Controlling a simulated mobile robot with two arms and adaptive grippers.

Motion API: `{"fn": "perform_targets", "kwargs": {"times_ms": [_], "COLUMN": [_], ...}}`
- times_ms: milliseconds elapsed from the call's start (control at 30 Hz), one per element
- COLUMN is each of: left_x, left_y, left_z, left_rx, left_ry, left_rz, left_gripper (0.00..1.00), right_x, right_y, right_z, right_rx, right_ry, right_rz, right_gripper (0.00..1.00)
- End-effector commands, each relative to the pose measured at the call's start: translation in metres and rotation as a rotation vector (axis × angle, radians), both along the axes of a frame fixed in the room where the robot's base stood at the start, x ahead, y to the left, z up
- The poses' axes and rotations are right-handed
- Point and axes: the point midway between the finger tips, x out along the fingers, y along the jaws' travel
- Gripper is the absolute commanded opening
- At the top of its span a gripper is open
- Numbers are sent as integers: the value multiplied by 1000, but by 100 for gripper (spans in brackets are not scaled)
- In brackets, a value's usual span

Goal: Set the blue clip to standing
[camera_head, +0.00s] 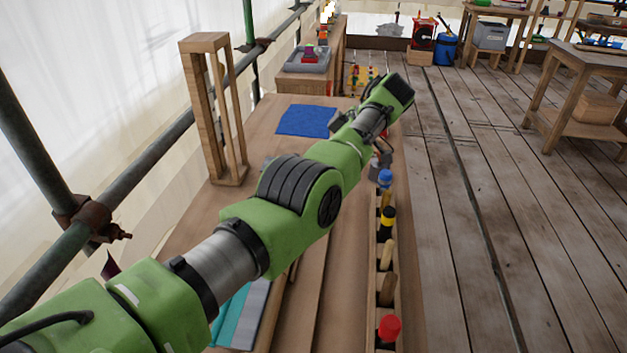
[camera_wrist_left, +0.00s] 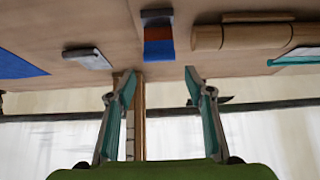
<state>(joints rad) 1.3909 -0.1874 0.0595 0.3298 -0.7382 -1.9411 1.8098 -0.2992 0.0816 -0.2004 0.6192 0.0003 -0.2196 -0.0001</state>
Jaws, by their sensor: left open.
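A small block with a grey end and blue and orange-red bands (camera_wrist_left: 158,38) lies on the bench in the left wrist view; I cannot tell for sure whether it is the blue clip. My left gripper (camera_wrist_left: 158,72) is open and empty, with its two teal-padded fingers apart and the block showing beyond the gap between them. I see no contact. A small grey piece (camera_wrist_left: 88,58) lies beside it on the bench. In the head view my left arm covers this part of the bench. My right gripper is in neither view.
An upright wooden frame (camera_head: 243,130) stands at the bench's left side and shows behind my left finger. A blue cloth (camera_head: 305,121) lies farther along. A rack of tools (camera_head: 378,290) lines the right edge. A round wooden piece (camera_wrist_left: 255,36) lies near the block.

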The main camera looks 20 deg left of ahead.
Motion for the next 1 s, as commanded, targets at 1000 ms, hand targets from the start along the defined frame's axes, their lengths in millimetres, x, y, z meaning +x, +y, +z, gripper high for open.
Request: {"fn": "perform_targets", "kwargs": {"times_ms": [1000], "left_x": [0], "left_y": [-1], "left_z": [64], "left_rx": [1], "left_ry": [-1], "left_rz": [-1], "left_gripper": [48], "right_x": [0], "right_y": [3], "right_z": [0], "right_rx": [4], "right_ry": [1], "right_rz": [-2], "right_gripper": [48]}}
